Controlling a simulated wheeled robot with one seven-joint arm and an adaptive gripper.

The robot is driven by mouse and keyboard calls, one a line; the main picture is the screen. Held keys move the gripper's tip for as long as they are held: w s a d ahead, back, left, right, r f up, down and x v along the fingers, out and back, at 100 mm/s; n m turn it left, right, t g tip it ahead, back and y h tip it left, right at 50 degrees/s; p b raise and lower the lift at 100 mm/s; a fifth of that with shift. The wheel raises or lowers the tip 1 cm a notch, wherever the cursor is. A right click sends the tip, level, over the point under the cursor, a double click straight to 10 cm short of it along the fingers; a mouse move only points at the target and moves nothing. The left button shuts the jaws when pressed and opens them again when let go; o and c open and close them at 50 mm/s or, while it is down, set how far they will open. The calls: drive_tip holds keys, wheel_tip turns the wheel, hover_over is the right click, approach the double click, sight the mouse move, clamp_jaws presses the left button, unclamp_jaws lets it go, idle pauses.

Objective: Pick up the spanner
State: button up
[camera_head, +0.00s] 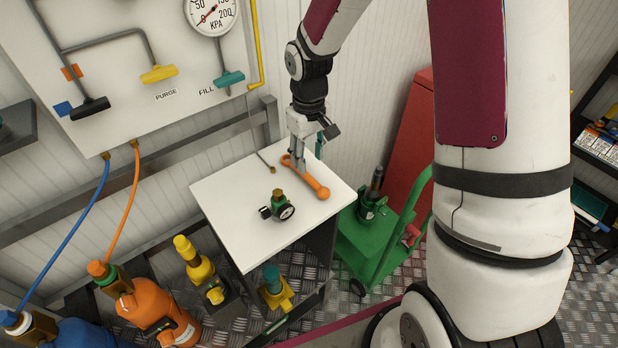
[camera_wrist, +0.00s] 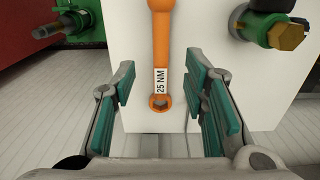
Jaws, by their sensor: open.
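The orange spanner (camera_head: 314,186) lies on the white table top (camera_head: 225,205), near its back right part in the head view. In the wrist view the spanner (camera_wrist: 161,45) runs lengthwise between my fingers, with a "25 NM" label and a ringed end at the bottom. My gripper (camera_head: 299,165) points down over the spanner's far end. In the wrist view the gripper (camera_wrist: 167,100) is open, with teal pads on either side of the spanner and gaps on both sides. Whether the fingertips reach down to the spanner's level is hard to tell.
A regulator with a gauge (camera_head: 279,207) stands on the table left of the spanner; it shows at top right in the wrist view (camera_wrist: 268,30). A green trolley (camera_head: 372,240) stands right of the table. A panel with valves (camera_head: 130,70) is behind. Gas cylinders (camera_head: 160,312) stand front left.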

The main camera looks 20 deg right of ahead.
sight(309, 176)
drive_tip(key=shift+s+f, duration=0.2)
drive_tip(key=shift+f, duration=3.05)
clamp_jaws()
